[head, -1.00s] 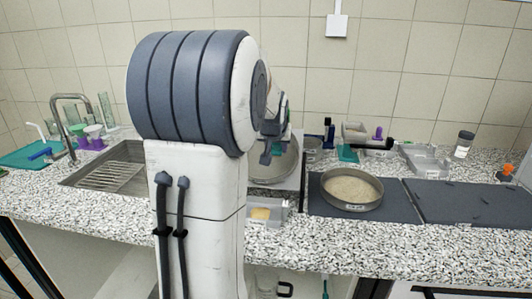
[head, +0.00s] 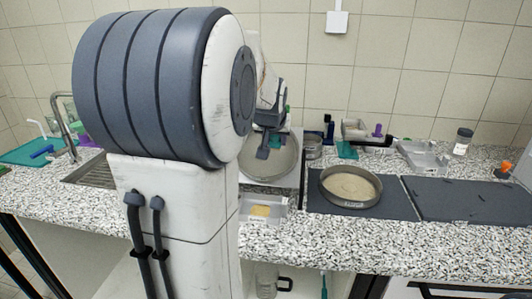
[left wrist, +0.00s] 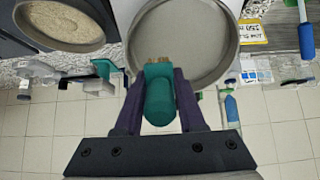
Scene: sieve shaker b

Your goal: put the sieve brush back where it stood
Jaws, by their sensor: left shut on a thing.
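The sieve brush (left wrist: 159,98) has a teal handle and a short brownish tip. In the left wrist view it sits between the two dark fingers of my left gripper (left wrist: 158,105), which is shut on it. In the head view my left gripper (head: 264,146) is in front of a round, empty metal pan (head: 284,163), mostly behind my own arm. The pan also shows in the left wrist view (left wrist: 205,50), beyond the brush. The brush cannot be made out clearly in the head view. My right gripper is not in view.
A sieve of sand-coloured material (head: 350,187) stands on a dark mat (head: 400,206). A tray with a yellow item (head: 275,212) lies at the counter front. A teal block (head: 347,151), a metal tray (head: 420,155) and a jar (head: 463,143) stand behind. My arm hides much of the sink.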

